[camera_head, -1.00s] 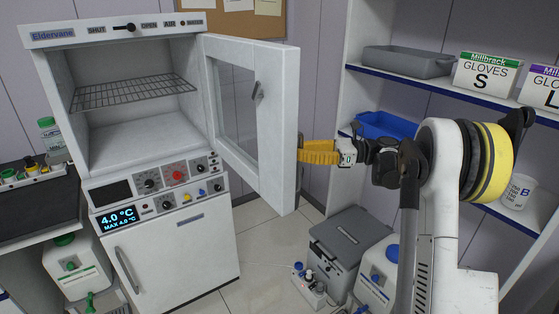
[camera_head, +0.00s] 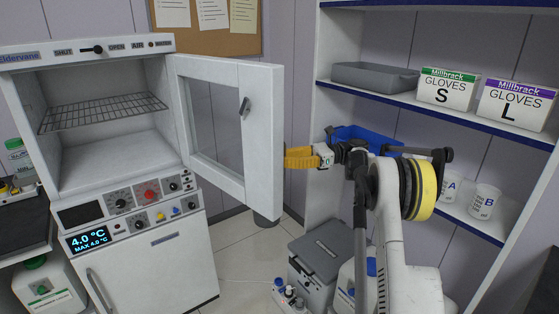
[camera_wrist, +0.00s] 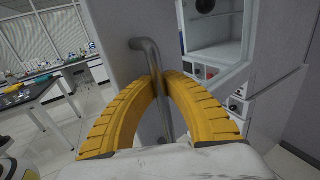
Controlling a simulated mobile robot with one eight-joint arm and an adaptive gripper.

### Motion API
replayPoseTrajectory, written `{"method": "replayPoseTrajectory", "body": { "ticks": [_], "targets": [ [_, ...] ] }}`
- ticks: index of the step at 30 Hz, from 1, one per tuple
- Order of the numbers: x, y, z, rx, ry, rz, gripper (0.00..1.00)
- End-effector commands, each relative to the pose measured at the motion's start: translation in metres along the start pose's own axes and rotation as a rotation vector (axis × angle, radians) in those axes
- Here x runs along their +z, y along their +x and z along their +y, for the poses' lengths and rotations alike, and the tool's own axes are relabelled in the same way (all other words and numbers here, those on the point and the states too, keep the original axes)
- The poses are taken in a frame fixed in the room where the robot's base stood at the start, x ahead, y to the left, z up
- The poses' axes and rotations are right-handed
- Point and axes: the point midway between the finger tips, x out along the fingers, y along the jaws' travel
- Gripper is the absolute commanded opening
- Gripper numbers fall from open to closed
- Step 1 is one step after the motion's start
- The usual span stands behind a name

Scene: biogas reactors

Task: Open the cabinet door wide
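The white cabinet (camera_head: 95,198) stands at left with its upper chamber open. Its windowed door (camera_head: 262,140) is hinged at the chamber's right side and stands well open, its inner face toward the head camera. My gripper (camera_head: 289,158) is at the door's free edge, its yellow fingers partly hidden behind the door. In the wrist view, the fingertips (camera_wrist: 160,80) close on a grey metal bar handle (camera_wrist: 148,53) on the door's outer face (camera_wrist: 118,60). The handle is hidden in the head view.
A shelf unit (camera_head: 400,98) with a grey tray (camera_head: 375,77), glove boxes (camera_head: 447,90) and a blue bin (camera_head: 352,138) stands behind my arm. A grey box (camera_head: 330,250) and bottles stand on the floor right of the cabinet. Some floor between is clear.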

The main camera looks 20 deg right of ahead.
Motion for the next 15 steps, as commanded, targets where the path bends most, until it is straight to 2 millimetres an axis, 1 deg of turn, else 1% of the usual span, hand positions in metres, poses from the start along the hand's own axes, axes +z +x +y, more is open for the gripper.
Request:
{"method": "replayPoseTrajectory", "body": {
  "ticks": [1,3,11,15],
  "targets": [
    [-0.0025,-0.0038,0.0022,0.002,0.002,0.004,0.18],
    [-0.0020,-0.0033,0.0019,0.002,0.001,0.003,0.36],
    [-0.0007,-0.0014,0.0011,0.001,0.001,0.001,0.36],
    [-0.0005,-0.0059,0.0008,0.001,0.000,0.001,0.36]
  ]
}}
